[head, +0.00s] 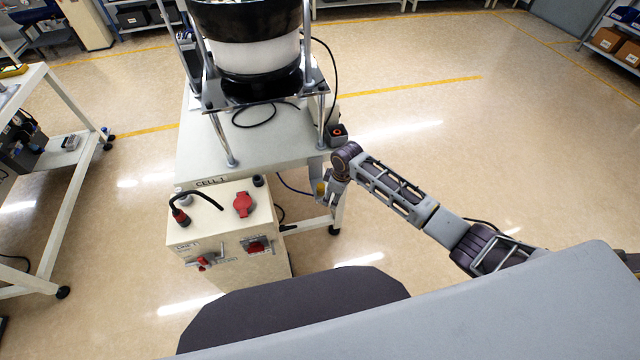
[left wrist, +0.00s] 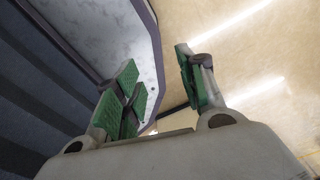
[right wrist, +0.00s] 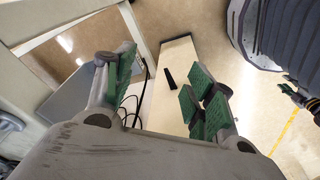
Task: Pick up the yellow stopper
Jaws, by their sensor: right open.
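A small yellow piece (head: 320,187), which looks like the yellow stopper, shows at the right front edge of the white table in the head view. It is too small to tell what it rests on. My right gripper (head: 332,192) is close beside it, on its right. In the right wrist view the right fingers (right wrist: 162,85) are apart, with nothing seen between them; I cannot make out the stopper there. My left gripper (left wrist: 158,85) is open and empty in its wrist view and is not in the head view.
The white table (head: 190,150) carries a bowl feeder (head: 255,55) on a metal stand. A cream control box (head: 215,225) with a red knob (head: 243,204) and a cable stands in front. The floor to the right is clear.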

